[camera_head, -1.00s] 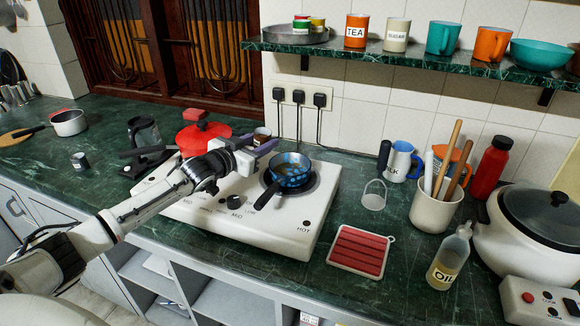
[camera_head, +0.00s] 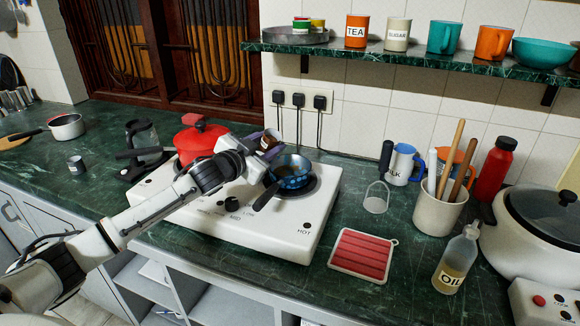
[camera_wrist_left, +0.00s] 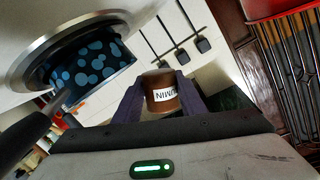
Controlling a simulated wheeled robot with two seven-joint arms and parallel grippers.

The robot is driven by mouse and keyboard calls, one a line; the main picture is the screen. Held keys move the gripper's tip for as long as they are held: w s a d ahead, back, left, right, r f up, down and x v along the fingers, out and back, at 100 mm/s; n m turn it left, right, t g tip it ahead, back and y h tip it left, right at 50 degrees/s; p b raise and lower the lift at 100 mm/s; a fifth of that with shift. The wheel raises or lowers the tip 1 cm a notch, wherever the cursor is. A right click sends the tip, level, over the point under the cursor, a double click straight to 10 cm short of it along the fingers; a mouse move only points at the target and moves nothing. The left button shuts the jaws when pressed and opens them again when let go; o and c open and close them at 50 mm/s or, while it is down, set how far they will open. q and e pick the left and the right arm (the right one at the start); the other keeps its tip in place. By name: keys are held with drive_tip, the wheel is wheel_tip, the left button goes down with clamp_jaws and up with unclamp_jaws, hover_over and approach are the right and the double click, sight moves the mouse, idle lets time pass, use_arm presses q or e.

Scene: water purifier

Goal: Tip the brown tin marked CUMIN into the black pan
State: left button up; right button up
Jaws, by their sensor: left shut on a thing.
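My left gripper (camera_head: 264,146) is shut on the brown tin (camera_head: 269,142), whose white label with part of the word CUMIN shows in the left wrist view (camera_wrist_left: 162,93). The tin is held in the air, just behind and left of the pan (camera_head: 291,168), and looks tilted in the head view. How far it leans I cannot tell. The pan is blue with lighter spots and has a black handle. It sits on the right burner of the white stove and also shows in the left wrist view (camera_wrist_left: 92,66). My right gripper is in neither view.
A red pot (camera_head: 200,140) stands on the stove's back left (camera_head: 260,225). A green shelf (camera_head: 400,60) runs above. Counter right of the stove is partly clear.

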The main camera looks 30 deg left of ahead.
sight(276, 137)
use_arm(q)
drive_tip(key=shift+d+r+m, duration=0.1)
drive_tip(key=shift+d+m, duration=0.1)
drive_tip(key=shift+m, duration=0.1)
idle(0.5)
drive_tip(key=shift+d+r+m, duration=0.35)
drive_tip(key=shift+r+m, duration=0.05)
drive_tip(key=shift+r, duration=0.15)
drive_tip(key=shift+d+r+m, duration=0.3)
drive_tip(key=shift+r+m, duration=0.1)
drive_tip(key=shift+r, duration=0.15)
idle(1.5)
drive_tip(key=shift+d+r+m+y+b, duration=0.25)
drive_tip(key=shift+m+y+b, duration=0.1)
drive_tip(key=shift+m, duration=0.35)
idle(1.7)
drive_tip(key=shift+f+m+b, duration=0.4)
drive_tip(key=shift+m+b, duration=0.25)
drive_tip(key=shift+m, duration=0.05)
idle(1.5)
